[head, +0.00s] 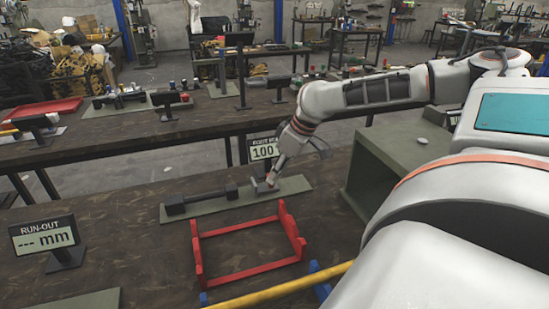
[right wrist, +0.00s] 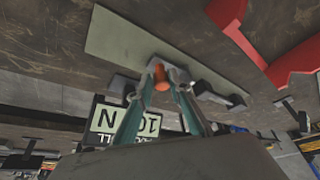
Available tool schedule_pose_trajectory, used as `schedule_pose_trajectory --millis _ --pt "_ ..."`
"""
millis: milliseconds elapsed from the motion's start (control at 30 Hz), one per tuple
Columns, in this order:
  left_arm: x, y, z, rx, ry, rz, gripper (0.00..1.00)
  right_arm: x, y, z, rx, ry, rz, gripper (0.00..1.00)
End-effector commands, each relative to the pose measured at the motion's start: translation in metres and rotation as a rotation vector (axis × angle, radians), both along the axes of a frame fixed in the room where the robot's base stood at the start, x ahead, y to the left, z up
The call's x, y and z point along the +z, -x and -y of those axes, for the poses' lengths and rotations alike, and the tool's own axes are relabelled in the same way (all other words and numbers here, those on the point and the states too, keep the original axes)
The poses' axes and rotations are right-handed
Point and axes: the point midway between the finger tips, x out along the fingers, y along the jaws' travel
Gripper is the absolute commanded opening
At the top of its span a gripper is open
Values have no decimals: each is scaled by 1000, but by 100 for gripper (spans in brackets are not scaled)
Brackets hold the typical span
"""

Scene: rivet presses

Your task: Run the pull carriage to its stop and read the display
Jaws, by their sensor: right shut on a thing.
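The pull fixture is a grey-green plate (head: 235,203) on the near bench, with a dark bar (head: 203,198) along its left part. The pull carriage (head: 264,187) is a small grey block on the plate's right part. My right gripper (head: 273,178) reaches down to it. In the right wrist view the fingers (right wrist: 159,88) are shut on the carriage's orange knob (right wrist: 159,72). The display (head: 264,149) stands behind the plate, partly covered by my arm; it shows "100". In the right wrist view the display (right wrist: 124,122) is upside down, with an N unit. My left gripper is out of view.
A red frame (head: 247,272) lies in front of the plate. A run-out display (head: 45,238) showing "--- mm" stands at the left. A yellow bar (head: 285,288) runs along the front. A green-grey box (head: 392,175) stands on the right, near my arm.

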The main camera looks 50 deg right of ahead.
Motion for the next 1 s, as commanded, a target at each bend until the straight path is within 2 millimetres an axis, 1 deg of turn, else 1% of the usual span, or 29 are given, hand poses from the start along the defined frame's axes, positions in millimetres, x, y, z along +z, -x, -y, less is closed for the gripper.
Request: schedule_pose_trajectory --millis 33,500,533,567,600,1000 --pt "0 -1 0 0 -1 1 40 -4 1 16 -6 40 -12 0" --pt "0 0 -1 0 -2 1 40 -4 1 16 -6 40 -13 0" --pt "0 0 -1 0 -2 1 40 -4 1 16 -6 40 -13 22" --pt "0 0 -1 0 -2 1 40 -4 1 16 -5 39 -14 29" --pt "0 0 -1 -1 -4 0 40 -4 1 15 -6 37 -13 34" --pt "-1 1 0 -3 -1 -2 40 -3 0 14 -6 32 -7 34"
